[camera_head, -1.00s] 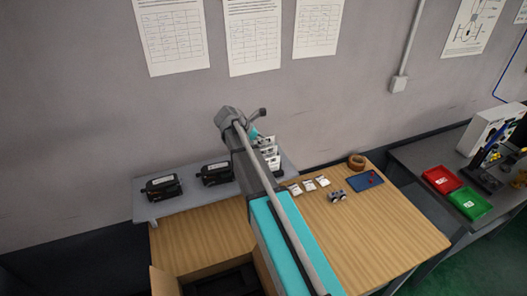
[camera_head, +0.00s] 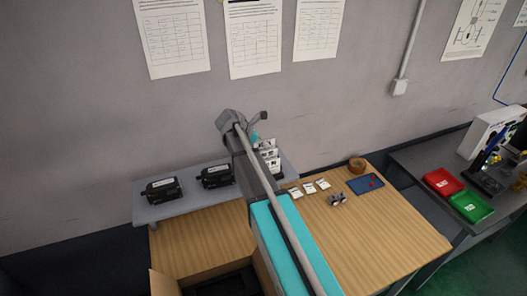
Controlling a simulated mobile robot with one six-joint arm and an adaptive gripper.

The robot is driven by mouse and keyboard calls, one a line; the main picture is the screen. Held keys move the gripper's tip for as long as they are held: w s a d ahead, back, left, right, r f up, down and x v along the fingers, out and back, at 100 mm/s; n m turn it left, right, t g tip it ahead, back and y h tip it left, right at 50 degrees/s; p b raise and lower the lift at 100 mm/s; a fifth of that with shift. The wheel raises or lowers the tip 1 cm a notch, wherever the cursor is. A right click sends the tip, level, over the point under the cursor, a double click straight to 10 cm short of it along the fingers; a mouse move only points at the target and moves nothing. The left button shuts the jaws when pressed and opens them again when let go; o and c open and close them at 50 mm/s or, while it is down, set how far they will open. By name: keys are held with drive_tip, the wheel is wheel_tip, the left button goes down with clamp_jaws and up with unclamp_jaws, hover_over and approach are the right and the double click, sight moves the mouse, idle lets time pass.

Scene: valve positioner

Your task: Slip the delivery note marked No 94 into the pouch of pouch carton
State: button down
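Three small white paper notes lie in a row on the wooden table: a left note (camera_head: 296,193), a middle note (camera_head: 309,188) and a right note (camera_head: 323,184). Their print is too small to read, so I cannot tell which is No 94. An open cardboard carton (camera_head: 163,284) with a dark inside stands at the bottom of the view; no pouch shows on it. My arm reaches across the middle toward the back shelf. My gripper is hidden behind the arm, near several stacked white labelled items (camera_head: 270,156).
Two black devices (camera_head: 163,190) sit on the grey shelf (camera_head: 150,213). A small metal part (camera_head: 337,199), a tape roll (camera_head: 357,164) and a blue tray (camera_head: 360,187) are on the wooden table. Red (camera_head: 443,182) and green (camera_head: 471,207) bins stand on the right bench.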

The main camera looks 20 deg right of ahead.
drive_tip(key=shift+r, duration=0.1)
drive_tip(key=shift+r+p, duration=2.65)
drive_tip(key=shift+p, duration=0.15)
drive_tip(key=shift+a+r, duration=0.1)
